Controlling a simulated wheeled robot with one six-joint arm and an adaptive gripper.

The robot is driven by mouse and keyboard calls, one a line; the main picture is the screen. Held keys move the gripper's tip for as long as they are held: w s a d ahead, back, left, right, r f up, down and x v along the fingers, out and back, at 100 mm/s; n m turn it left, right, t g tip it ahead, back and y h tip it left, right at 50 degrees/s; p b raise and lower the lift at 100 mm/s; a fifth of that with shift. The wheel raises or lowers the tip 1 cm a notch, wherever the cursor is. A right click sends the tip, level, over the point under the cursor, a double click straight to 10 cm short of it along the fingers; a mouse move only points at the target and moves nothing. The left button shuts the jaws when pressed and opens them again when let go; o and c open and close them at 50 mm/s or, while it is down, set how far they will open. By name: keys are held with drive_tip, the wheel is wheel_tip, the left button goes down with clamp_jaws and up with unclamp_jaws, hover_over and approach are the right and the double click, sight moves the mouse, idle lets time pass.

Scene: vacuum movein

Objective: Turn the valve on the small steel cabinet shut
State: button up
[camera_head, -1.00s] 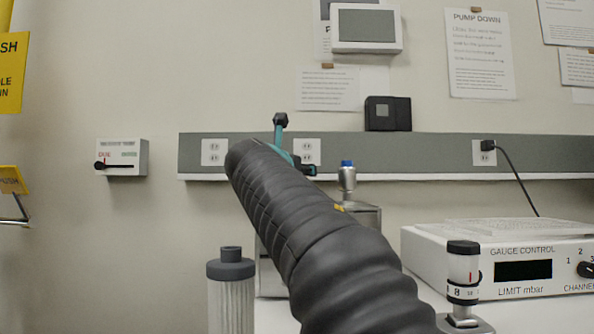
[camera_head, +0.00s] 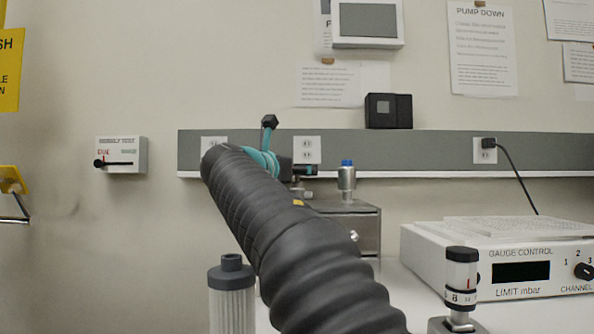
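The small steel cabinet (camera_head: 366,228) stands on the bench behind my dark ribbed arm, which hides its left and lower parts. On its top is a steel fitting with a blue cap (camera_head: 347,178). A second small metal fitting (camera_head: 303,192) shows to its left, partly hidden; I cannot tell which part is the valve's handle. My gripper (camera_head: 286,146) is at the far end of the arm, above and left of the cabinet. Its teal and black fingers are spread, one pointing up, one to the right near the metal fitting. I see nothing between them; contact cannot be told.
A white gauge control box (camera_head: 497,262) stands at right, with a small gauge (camera_head: 461,275) before it. A grey-capped filter cylinder (camera_head: 232,295) is left of my arm. A grey socket rail (camera_head: 430,150) crosses the wall. A small wall box (camera_head: 122,155) hangs left.

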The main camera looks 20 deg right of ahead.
drive_tip(key=shift+o, duration=1.1)
drive_tip(key=v, duration=1.1)
drive_tip(key=shift+a, duration=0.2)
drive_tip(key=shift+s+a, duration=0.2)
drive_tip(key=shift+s, duration=0.05)
